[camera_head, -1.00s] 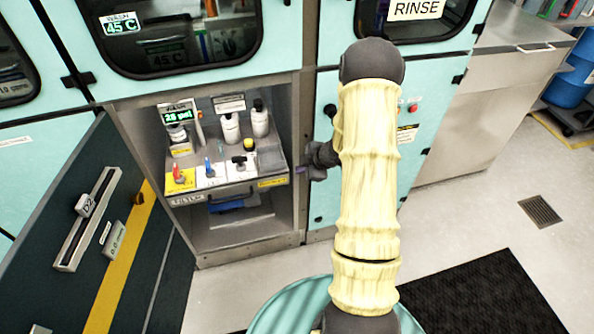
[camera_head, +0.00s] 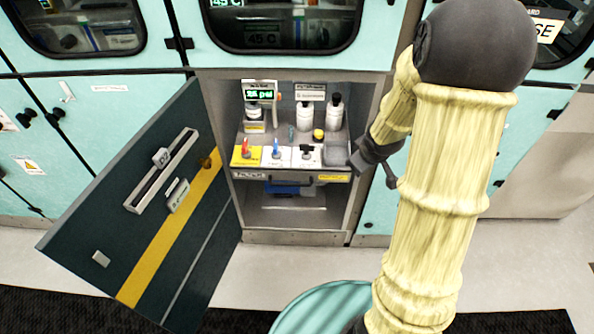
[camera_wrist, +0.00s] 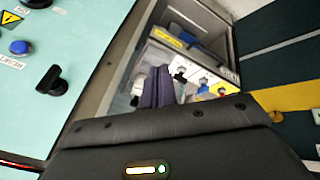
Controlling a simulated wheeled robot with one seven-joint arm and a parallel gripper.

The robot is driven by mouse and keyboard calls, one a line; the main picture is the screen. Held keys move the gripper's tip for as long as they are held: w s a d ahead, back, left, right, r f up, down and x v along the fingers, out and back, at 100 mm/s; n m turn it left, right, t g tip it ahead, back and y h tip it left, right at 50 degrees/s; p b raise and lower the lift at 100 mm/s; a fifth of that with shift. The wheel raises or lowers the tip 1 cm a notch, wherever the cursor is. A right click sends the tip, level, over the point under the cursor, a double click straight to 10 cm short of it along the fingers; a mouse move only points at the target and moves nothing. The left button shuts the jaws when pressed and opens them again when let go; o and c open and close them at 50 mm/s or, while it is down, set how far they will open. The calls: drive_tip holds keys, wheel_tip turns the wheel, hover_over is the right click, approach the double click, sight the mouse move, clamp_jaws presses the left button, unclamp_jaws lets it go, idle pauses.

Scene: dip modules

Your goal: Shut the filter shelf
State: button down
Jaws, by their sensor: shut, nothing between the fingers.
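The filter shelf (camera_head: 250,175) sits in an open cabinet bay and juts toward the front. Its front edge carries a FILTER label, a dark handle and a yellow label. On it are red, blue and black valves on coloured tiles, white bottles and a small green display. My gripper (camera_head: 358,163) is at the right side of the bay, close to the shelf's right end; contact cannot be told. In the wrist view my shut, empty fingers (camera_wrist: 160,88) overlap the shelf (camera_wrist: 212,82), whose tiles and front label show beyond them.
The dark cabinet door (camera_head: 150,230) with a yellow stripe stands wide open on the left. A blue object (camera_head: 285,188) lies in the space below the shelf. The bay's right frame (camera_head: 372,110) is beside my gripper. Free floor lies in front.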

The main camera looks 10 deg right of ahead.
drive_tip(key=s+a+r+m+g, duration=0.1)
drive_tip(key=s+a+r+m, duration=0.1)
drive_tip(key=s, duration=0.5)
drive_tip(key=s+a+r+m+g, duration=0.1)
drive_tip(key=s+a+r+m, duration=0.1)
drive_tip(key=s+a+m, duration=0.2)
drive_tip(key=s+a, duration=0.2)
drive_tip(key=s, duration=0.1)
drive_tip(key=shift+s+a+r+g+y, duration=0.15)
drive_tip(key=shift+a+r+g+y, duration=0.25)
